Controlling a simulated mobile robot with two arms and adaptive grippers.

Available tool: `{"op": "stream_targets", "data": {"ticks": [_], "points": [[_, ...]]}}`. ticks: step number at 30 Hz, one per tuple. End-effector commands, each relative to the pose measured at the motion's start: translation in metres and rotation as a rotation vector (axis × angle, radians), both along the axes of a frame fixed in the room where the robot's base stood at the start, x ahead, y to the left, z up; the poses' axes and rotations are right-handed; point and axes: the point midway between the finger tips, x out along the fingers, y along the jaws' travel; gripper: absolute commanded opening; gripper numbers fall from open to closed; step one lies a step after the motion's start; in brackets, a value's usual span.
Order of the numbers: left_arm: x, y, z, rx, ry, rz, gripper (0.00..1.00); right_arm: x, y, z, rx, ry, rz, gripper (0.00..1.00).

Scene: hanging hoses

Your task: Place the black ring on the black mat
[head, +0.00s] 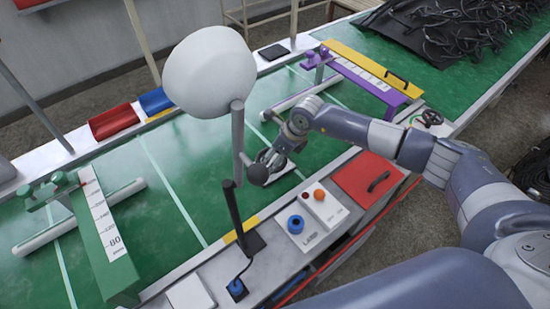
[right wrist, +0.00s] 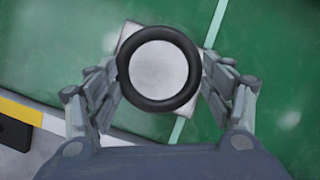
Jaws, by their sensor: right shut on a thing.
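The black ring (right wrist: 158,104) is between the fingers of my right gripper (right wrist: 160,88) in the right wrist view. The gripper is shut on it. A pale square plate (right wrist: 128,40) lies right beneath the ring and shows through its hole; I cannot tell if they touch. In the head view my right gripper (head: 275,155) is low over the green bench, partly behind the lamp, and the ring is hard to make out there. A small flat black mat (head: 274,52) lies on the bench's far pale edge, well beyond the gripper. My left gripper is out of view.
A lamp (head: 208,72) on a jointed post stands left of my right gripper. A purple-and-yellow rack (head: 372,72) is behind the arm; a green rack (head: 108,235) is at left. Blue (head: 156,101) and red (head: 113,121) bins line the far edge. Black hoses (head: 455,25) lie at upper right.

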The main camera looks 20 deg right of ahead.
Motion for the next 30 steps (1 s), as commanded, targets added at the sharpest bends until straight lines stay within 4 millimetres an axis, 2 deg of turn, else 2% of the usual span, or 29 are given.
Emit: {"op": "stream_targets", "data": {"ticks": [4, 12, 13, 15, 16, 30], "points": [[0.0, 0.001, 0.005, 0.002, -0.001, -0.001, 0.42, 0.0, 0.0, -0.02, 0.001, 0.002, -0.001, 0.5], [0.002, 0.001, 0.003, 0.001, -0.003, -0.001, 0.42, 0.0, 0.0, -0.023, 0.001, -0.001, 0.0, 0.5], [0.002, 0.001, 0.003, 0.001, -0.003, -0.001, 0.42, 0.0, 0.0, -0.023, 0.0, 0.0, 0.0, 0.76], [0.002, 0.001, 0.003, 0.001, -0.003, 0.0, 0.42, 0.0, 0.0, -0.022, 0.0, 0.0, 0.0, 0.92], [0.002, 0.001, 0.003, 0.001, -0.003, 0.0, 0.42, 0.0, 0.0, -0.022, 0.0, 0.0, 0.0, 0.95], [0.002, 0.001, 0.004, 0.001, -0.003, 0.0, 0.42, 0.0, -0.001, -0.019, 0.0, -0.001, 0.0, 0.95]]}}
